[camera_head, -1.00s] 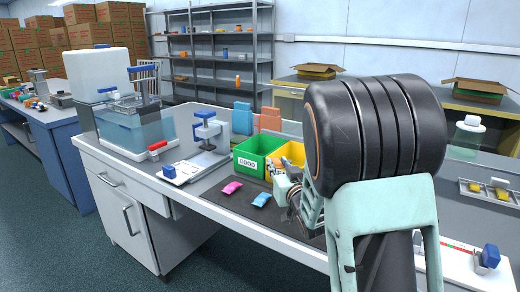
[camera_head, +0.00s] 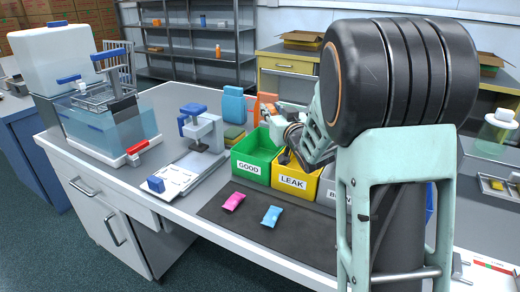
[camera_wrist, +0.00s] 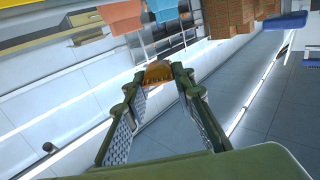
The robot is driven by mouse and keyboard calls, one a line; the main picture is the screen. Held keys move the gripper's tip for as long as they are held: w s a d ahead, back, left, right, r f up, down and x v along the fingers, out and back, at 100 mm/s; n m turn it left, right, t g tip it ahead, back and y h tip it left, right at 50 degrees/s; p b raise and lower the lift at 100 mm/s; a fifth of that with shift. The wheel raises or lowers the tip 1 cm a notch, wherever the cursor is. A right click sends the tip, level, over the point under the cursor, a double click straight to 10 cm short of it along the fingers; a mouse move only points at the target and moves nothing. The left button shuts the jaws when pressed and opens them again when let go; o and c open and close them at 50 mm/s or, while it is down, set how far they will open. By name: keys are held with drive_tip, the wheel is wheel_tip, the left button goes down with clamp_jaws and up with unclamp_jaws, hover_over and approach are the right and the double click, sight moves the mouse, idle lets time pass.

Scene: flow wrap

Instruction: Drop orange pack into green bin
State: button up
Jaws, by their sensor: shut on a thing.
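My gripper (camera_wrist: 157,82) is shut on the orange pack (camera_wrist: 158,71), which shows between its fingertips in the wrist view. In the head view my gripper (camera_head: 277,128) is above and behind the front row of bins, close to the green and yellow ones; the pack cannot be made out there. The green bin (camera_head: 250,168), labelled GOOD, stands on the bench at the left end of the row. Its inside is partly hidden.
A yellow LEAK bin (camera_head: 291,187) and a grey bin (camera_head: 327,191) stand right of the green one. A pink pack (camera_head: 233,201) and a blue pack (camera_head: 271,216) lie on the dark mat (camera_head: 305,240). A clamp device (camera_head: 201,132) and a water tank (camera_head: 110,125) stand left.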

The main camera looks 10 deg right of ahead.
drive_tip(key=shift+w+r, duration=0.1)
drive_tip(key=shift+w, duration=0.25)
wheel_tip(320, 180, down, 6)
drive_tip(key=b, duration=0.3)
drive_tip(key=shift+r, duration=0.1)
drive_tip(key=o, duration=1)
drive_tip(key=shift+s, duration=0.15)
drive_tip(key=s+d, duration=0.2)
drive_tip(key=s, duration=0.9)
drive_tip(key=shift+s+r, duration=0.3)
drive_tip(key=shift+s, duration=0.05)
